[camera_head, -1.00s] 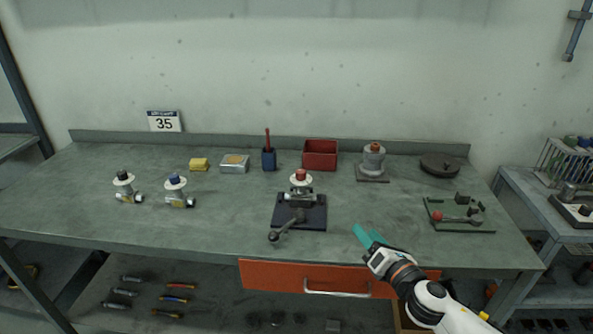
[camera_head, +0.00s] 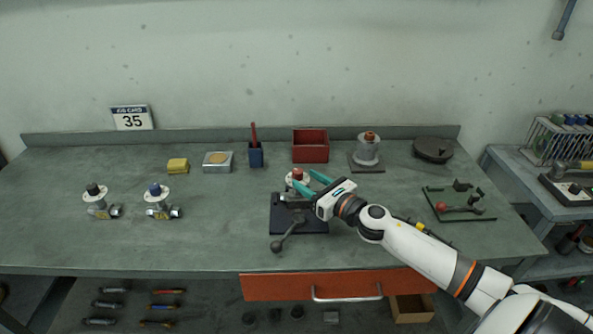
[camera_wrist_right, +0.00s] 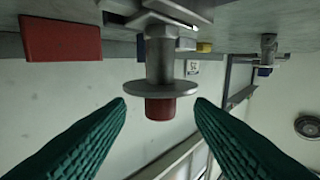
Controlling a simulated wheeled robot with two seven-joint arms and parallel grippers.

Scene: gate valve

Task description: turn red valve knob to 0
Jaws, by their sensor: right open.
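The red valve knob (camera_head: 297,173) tops a valve with a pale round disc, clamped on a dark vise plate (camera_head: 300,222) in the middle of the bench. In the right wrist view, the red knob (camera_wrist_right: 160,108) shows upside down below its grey disc (camera_wrist_right: 161,89). My right gripper (camera_head: 308,183) has its teal fingers just right of the knob in the head view. In the wrist view its fingers (camera_wrist_right: 160,112) are open, one on each side of the knob, with gaps on both sides. My left gripper is not in view.
A red bin (camera_head: 310,146), a blue cup (camera_head: 256,155) and a grey flanged part (camera_head: 368,150) stand behind. The vise handle (camera_head: 277,246) juts forward.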

